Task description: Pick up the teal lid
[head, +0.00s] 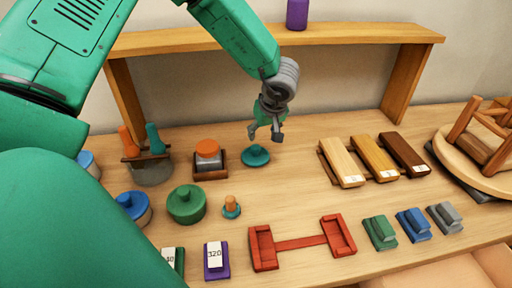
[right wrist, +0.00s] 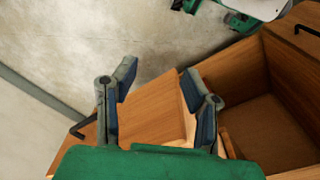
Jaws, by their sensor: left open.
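The teal lid (head: 256,156) is a small round disc with a knob on top. It lies on the wooden table, in the back middle of the head view. My left gripper (head: 265,134) is open and empty, with its fingers pointing down. It is just above and behind the lid in the picture; I cannot tell the exact height. My right gripper (right wrist: 158,108) shows in the right wrist view, with its two fingers apart and nothing between them. It is away from the lid, over wooden furniture.
A jar with an orange lid (head: 208,157) stands left of the teal lid. A green round pot (head: 186,205) and a small orange-knobbed piece (head: 231,206) are in front. Wooden blocks (head: 374,157) lie right. A wooden shelf (head: 330,36) spans behind the arm.

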